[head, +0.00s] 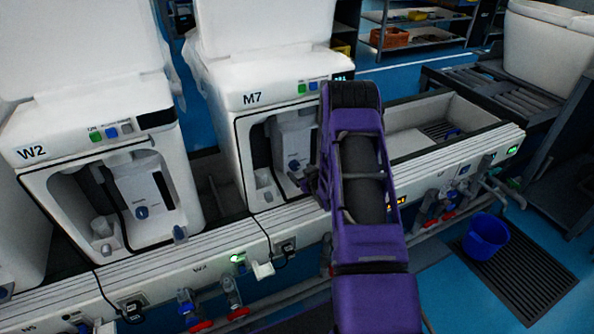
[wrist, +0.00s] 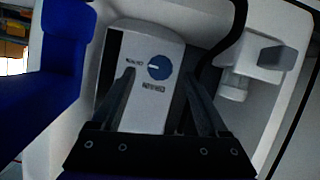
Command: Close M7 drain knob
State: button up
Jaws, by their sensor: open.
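The M7 unit (head: 270,87) is a white housing with an open front bay, left of my purple arm in the head view. Its drain knob is a small blue dial (head: 294,165) on a grey-white box inside the bay. In the wrist view the round blue knob (wrist: 159,67) faces me, with a white pointer mark toward the picture's left. Small labels beside and below it are too blurred to read. My gripper (wrist: 158,75) is open and empty, its dark fingers on either side of the knob's box face; I cannot tell their distance from it. In the head view my arm mostly hides the gripper.
A similar W2 unit (head: 84,150) with its own blue knob (head: 142,212) stands to the left. The M7 bay walls and a black hose (wrist: 222,40) are close around the gripper. A white fitting (wrist: 278,57) sits to the right in the wrist view. A blue bucket (head: 486,236) stands on the floor.

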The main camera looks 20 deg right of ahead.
aim_at(296, 168)
jog(key=shift+x, duration=1.9)
jog(key=shift+c, duration=0.4)
grip_shut()
